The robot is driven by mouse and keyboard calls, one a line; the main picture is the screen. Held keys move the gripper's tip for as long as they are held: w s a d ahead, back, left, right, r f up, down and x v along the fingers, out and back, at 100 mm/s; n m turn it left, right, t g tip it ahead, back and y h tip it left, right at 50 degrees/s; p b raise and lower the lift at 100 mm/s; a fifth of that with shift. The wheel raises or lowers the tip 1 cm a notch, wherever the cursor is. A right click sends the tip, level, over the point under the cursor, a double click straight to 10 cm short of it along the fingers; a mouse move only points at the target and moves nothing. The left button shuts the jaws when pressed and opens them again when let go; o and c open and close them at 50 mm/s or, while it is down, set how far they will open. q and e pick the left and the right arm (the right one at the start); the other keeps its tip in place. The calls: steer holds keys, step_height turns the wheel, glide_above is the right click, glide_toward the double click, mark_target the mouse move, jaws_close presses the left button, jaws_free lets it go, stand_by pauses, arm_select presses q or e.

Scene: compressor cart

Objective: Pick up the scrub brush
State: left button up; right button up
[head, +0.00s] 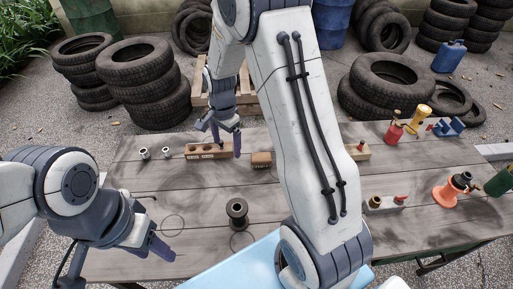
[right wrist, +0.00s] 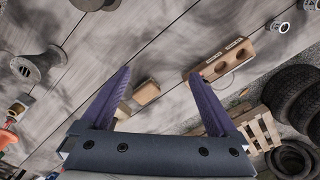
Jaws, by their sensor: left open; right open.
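The scrub brush (head: 261,159) appears as a small brown block lying on the wooden table, right of a wooden block with holes. In the right wrist view, the brush (right wrist: 146,92) lies between the lines of the two purple fingers, nearer the left one. My right gripper (head: 224,136) is open and empty, just left of and above the brush. Its fingers (right wrist: 160,75) frame the brush in the wrist view; contact cannot be made out. My left gripper (head: 148,245) is open and empty over the table's left front.
The holed block (head: 208,151) stands close beside the brush, with small metal fittings (head: 145,153) further left. A dark spool (head: 237,213) stands in front. A red bottle (head: 393,132) and orange funnel-like piece (head: 446,193) are at right. Stacked tires (head: 140,80) stand behind the table.

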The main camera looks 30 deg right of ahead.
steer(key=w+d+f+m+p, duration=0.1)
steer(key=d+f+m, duration=0.3)
steer(key=d, duration=0.3)
steer(key=w+d+f+m+p, duration=0.1)
steer(key=d+f+m, duration=0.25)
steer(key=d, duration=0.35)
steer(key=m+p, duration=0.1)
steer(key=m, duration=0.1)
glide_above(261, 156)
steer(key=shift+n, duration=0.25)
steer(key=f, duration=0.5)
steer(key=shift+s+d, duration=0.15)
steer(key=shift+d, duration=0.2)
steer(key=f+p, duration=0.1)
steer(key=f, duration=0.2)
steer(key=f+p, duration=0.1)
steer(key=f, duration=0.1)
steer(key=shift+a+p, duration=0.3)
steer(key=shift+a, duration=0.05)
steer(key=shift+w+f, duration=0.2)
steer(key=shift+f, duration=0.15)
steer(key=shift+c, duration=0.3)
jaws_close()
steer(key=shift+r, duration=0.15)
